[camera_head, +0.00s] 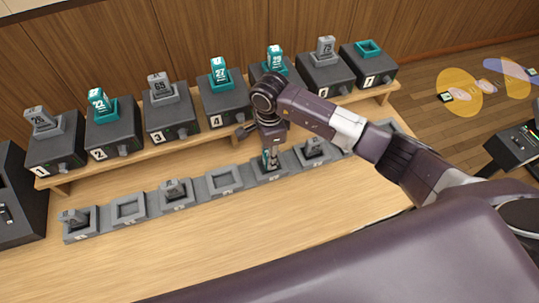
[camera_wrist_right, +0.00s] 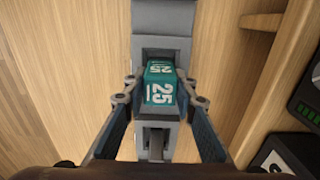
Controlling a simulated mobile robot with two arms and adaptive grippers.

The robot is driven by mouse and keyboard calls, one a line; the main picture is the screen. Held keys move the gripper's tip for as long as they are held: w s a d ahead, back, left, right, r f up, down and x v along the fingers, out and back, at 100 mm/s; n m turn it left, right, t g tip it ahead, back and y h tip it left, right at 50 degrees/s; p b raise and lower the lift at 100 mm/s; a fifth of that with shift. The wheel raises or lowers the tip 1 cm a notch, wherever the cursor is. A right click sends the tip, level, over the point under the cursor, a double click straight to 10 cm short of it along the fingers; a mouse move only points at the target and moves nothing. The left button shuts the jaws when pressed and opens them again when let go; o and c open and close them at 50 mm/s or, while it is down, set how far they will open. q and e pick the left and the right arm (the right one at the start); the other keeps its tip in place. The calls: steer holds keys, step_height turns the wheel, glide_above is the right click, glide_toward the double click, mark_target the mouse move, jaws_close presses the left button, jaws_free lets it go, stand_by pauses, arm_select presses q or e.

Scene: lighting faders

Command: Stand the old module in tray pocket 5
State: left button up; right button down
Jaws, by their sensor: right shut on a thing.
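A teal module marked 25 (camera_wrist_right: 160,88) is between the fingertips of my right gripper (camera_wrist_right: 160,98), which is shut on it. In the head view my right gripper (camera_head: 269,150) points down over the fifth tray pocket from the left (camera_head: 262,178). The module (camera_head: 266,160) looks upright, with its lower end at or inside this pocket. I cannot tell whether it rests on the pocket floor. The fingers hide part of it. My left gripper is not in view.
Numbered black docks, such as dock 4 (camera_head: 222,108), line the shelf behind. Bare table (camera_head: 190,255) lies in front.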

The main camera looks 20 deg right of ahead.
steer(key=c, duration=1.6)
jaws_free()
steer(key=shift+r+p, duration=0.3)
steer(key=shift+p, duration=0.1)
step_height(320, 180, up, 10)
steer(key=b, duration=0.3)
steer(key=shift+r+b, duration=0.2)
steer(key=shift+b, duration=0.1)
steer(key=shift+r, duration=0.65)
